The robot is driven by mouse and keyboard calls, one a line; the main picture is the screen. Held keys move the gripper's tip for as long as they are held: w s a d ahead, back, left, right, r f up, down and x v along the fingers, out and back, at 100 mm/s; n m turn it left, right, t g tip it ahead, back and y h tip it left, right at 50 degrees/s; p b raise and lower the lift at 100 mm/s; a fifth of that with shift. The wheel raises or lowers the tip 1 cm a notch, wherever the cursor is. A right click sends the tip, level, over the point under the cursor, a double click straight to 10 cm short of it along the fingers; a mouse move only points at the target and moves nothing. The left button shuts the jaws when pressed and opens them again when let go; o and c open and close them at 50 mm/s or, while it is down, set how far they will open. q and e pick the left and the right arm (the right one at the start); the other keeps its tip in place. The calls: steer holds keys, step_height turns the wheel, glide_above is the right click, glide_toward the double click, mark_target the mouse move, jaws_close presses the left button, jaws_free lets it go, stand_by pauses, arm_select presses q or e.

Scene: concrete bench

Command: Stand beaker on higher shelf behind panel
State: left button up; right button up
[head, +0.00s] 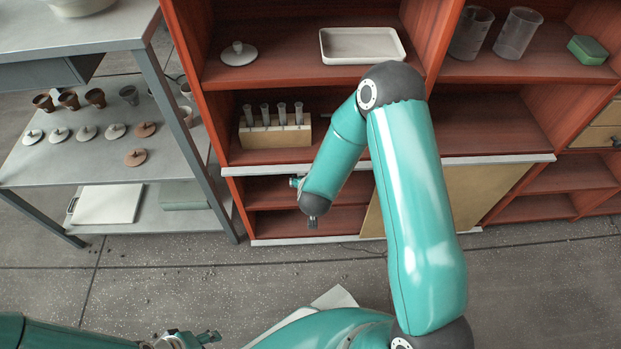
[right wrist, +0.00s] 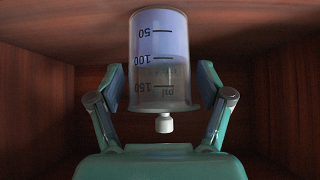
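A clear beaker (right wrist: 160,75) with dark scale marks, upside down in the picture, fills the middle of the right wrist view; part of it looks bluish. My right gripper (right wrist: 160,88) has a finger on each side of it, with a thin gap at both sides. Dark red wood surrounds them. In the head view my right wrist is in front of the low cabinet's open left part and that gripper is mostly hidden. A tan panel (head: 430,205) covers the cabinet's right part. Shelf levels (head: 272,192) show left of it. My left gripper (head: 208,337) is at the bottom edge, its opening unclear.
Two clear beakers (head: 516,34) stand at the upper right beside a green box (head: 587,50). A test tube rack (head: 274,132) and a white tray (head: 362,46) sit on shelves above. A grey side table (head: 70,170) holds small pots and lids. A small white knob (right wrist: 164,122) shows below the beaker.

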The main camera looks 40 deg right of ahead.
stand_by(0.3)
steer(key=shift+r, duration=0.25)
steer(key=s+a+f+n+g+y+p, duration=0.1)
steer(key=s+a+n+g+y+p, duration=0.1)
steer(key=s+a, duration=0.7)
steer(key=s+a+f+n+g+y+p, duration=0.1)
steer(key=s+a+g+y, duration=0.4)
steer(key=s+a, duration=0.5)
steer(key=shift+s+f+n+y+p, duration=0.3)
steer(key=shift+s+n+y+p, duration=0.5)
steer(key=shift+p, duration=0.45)
steer(key=shift+w, duration=0.25)
